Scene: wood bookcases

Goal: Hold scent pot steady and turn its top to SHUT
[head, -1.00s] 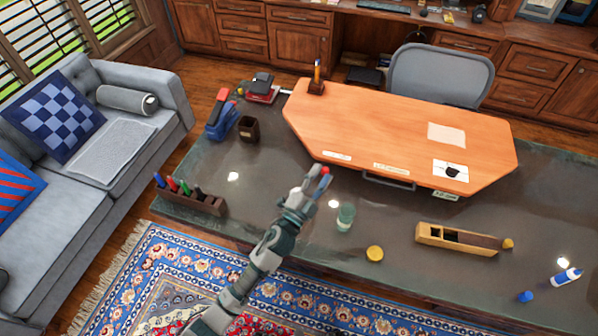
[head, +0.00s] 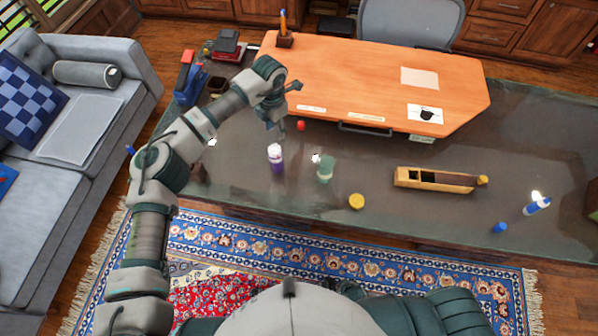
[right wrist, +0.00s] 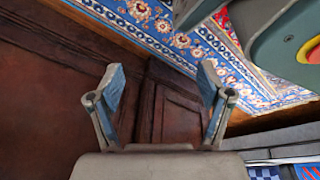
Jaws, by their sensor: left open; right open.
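A purple bottle with a white top (head: 276,158) stands upright on the dark desk top (head: 240,190). A green jar (head: 325,169) stands to its right. I cannot tell for sure which one is the scent pot, and no SHUT marking is readable. My left gripper (head: 289,112) is open and empty, behind the purple bottle and apart from it in the picture. My right gripper (right wrist: 162,72) is open in the right wrist view, with nothing between its fingers. It does not show in the head view.
A yellow disc (head: 356,201), a wooden block plane (head: 434,179), a blue-and-white bottle (head: 537,206) and a blue cap (head: 500,228) lie to the right. A small red ball (head: 301,126) is near the orange desk panel (head: 370,85). The right wrist view shows dark wood panelling (right wrist: 50,100) and patterned rug.

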